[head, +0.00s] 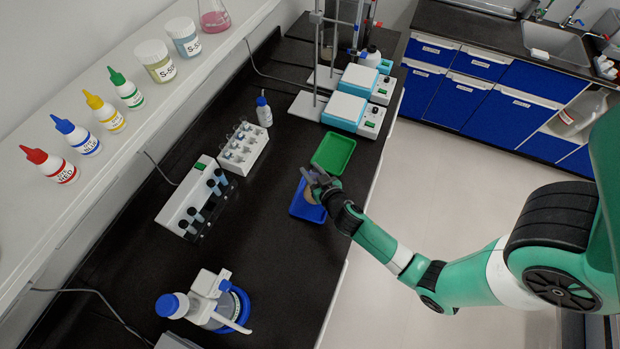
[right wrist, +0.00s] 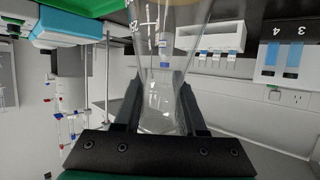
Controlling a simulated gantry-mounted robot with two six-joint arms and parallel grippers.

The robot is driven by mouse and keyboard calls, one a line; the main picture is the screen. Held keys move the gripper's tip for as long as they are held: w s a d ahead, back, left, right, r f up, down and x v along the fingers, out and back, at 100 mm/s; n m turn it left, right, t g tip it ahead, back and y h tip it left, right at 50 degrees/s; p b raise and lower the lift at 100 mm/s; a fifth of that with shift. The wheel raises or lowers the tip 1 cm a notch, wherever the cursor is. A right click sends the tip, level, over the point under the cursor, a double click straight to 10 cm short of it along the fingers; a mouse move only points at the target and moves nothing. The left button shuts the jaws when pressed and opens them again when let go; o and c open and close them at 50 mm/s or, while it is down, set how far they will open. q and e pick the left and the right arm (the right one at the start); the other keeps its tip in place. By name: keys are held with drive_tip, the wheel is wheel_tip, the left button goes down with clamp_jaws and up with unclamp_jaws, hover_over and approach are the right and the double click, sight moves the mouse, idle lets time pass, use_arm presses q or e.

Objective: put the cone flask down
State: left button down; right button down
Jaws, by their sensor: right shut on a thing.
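The clear glass cone flask (right wrist: 163,110) is between the fingers of my right gripper (right wrist: 160,95) in the right wrist view. The gripper is shut on it, and the flask's wider part reaches the top edge of that view. In the head view my right gripper (head: 318,185) is over the blue tray (head: 299,209) on the black bench. There the flask is hard to make out against the gripper and tray. A tan round patch (head: 311,195) shows beside the fingers. I cannot tell whether the flask touches the tray. My left gripper is not in view.
A green tray (head: 333,153) lies just behind the blue one. Hotplate stirrers (head: 345,110) stand farther back, a tube rack (head: 243,147) and a white device with vials (head: 190,195) to the left. Bare bench (head: 265,255) lies in front.

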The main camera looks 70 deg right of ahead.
drive_tip(key=f+b, duration=0.2)
drive_tip(key=f, duration=0.1)
drive_tip(key=shift+w+f, duration=0.1)
drive_tip(key=shift+w, duration=0.2)
drive_tip(key=shift+f, duration=0.15)
drive_tip(key=shift+f, duration=0.2)
drive_tip(key=shift+c, duration=2.4)
unclamp_jaws()
drive_tip(key=shift+s, duration=0.1)
drive_tip(key=shift+r, duration=0.2)
